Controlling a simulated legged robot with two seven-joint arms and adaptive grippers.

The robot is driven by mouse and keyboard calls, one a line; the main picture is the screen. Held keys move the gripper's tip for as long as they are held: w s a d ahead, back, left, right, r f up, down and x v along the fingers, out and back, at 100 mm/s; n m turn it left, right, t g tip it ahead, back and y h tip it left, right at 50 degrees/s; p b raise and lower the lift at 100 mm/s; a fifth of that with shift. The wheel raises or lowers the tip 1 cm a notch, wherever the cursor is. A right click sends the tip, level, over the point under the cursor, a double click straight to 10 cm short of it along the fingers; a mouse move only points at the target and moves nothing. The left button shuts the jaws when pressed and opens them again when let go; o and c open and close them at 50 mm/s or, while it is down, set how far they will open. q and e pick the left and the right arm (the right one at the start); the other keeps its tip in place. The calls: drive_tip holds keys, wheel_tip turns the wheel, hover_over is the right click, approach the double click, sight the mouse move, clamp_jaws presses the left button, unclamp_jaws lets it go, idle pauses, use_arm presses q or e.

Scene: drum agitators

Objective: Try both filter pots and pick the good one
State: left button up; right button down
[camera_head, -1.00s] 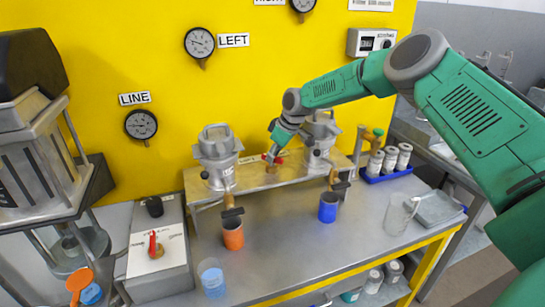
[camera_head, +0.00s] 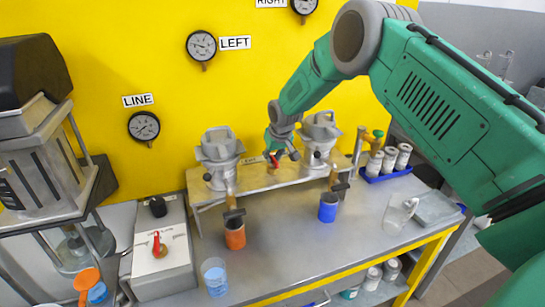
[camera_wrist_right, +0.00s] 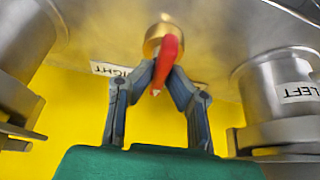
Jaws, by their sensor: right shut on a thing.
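The left filter pot (camera_head: 219,158), a grey metal vessel, stands on the raised metal stand (camera_head: 252,184) in the head view. The right filter pot (camera_head: 319,138) stands on the same stand; both show at the sides of the right wrist view. Between them is a small valve with a red handle (camera_wrist_right: 166,62) on a brass base (camera_wrist_right: 157,38). My right gripper (camera_head: 276,158) is at this valve, its fingertips shut on the red handle. An orange cup (camera_head: 235,238) sits below the left pot's outlet and a blue cup (camera_head: 328,212) below the right's. My left gripper is out of view.
A clear beaker with blue liquid (camera_head: 215,281) stands at the bench front. A grey box with a red lever (camera_head: 157,243) is at left. An empty clear jug (camera_head: 396,218) and a blue tray (camera_head: 386,173) of canisters are at right. Gauges hang on the yellow wall.

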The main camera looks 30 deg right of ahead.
drive_tip(key=m, duration=0.1)
drive_tip(key=m+h, duration=0.1)
drive_tip(key=f+m+b, duration=0.1)
drive_tip(key=shift+s+a+m+g, duration=0.1)
drive_tip(key=shift+s+m+g, duration=0.15)
drive_tip(key=shift+m+g, duration=0.15)
drive_tip(key=m+h+b, duration=0.1)
drive_tip(key=m, duration=0.1)
drive_tip(key=m+g+h+b, duration=0.1)
drive_tip(key=m, duration=0.2)
drive_tip(key=shift+a+m+g+b, duration=0.1)
drive_tip(key=shift+m+g+b, duration=0.2)
drive_tip(key=shift+b, duration=0.05)
drive_tip(key=shift+a, duration=0.1)
drive_tip(key=c, duration=1.6)
unclamp_jaws()
drive_tip(key=shift+w+r, duration=0.15)
drive_tip(key=shift+w, duration=0.05)
